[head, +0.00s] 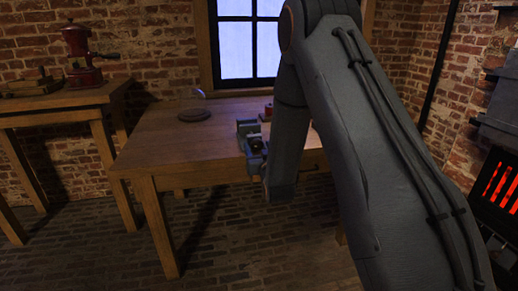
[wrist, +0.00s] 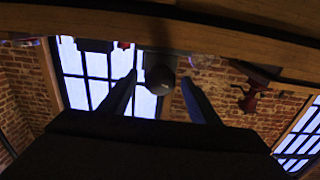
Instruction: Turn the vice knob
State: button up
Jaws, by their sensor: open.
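The blue vice (head: 249,133) stands on the front edge of the wooden table in the head view. A dark round knob (wrist: 161,80), which looks like the vice knob, shows in the wrist view, where the scene is upside down. My gripper (wrist: 159,76) is open, with one finger to each side of the knob in that picture. Gaps show on both sides, so the fingers do not look closed on it. How deep the knob sits between them I cannot tell. In the head view my arm hangs just right of the vice, and my fingers are not clear.
The wooden table (head: 165,145) has a dark round disc (head: 194,115) at its back left and a red thing (head: 267,112) behind the vice. A side table (head: 60,101) with a red machine (head: 82,58) stands left. A glowing stove (head: 497,185) is at the right.

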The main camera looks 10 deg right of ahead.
jog(key=c, duration=1)
jog(key=shift+m, duration=0.7)
jog(key=shift+c, duration=0.3)
jog(key=o, duration=1.1)
jog(key=shift+c, duration=0.2)
jog(key=s, duration=0.7)
jog(key=shift+s, duration=0.4)
jog(key=shift+r, duration=0.1)
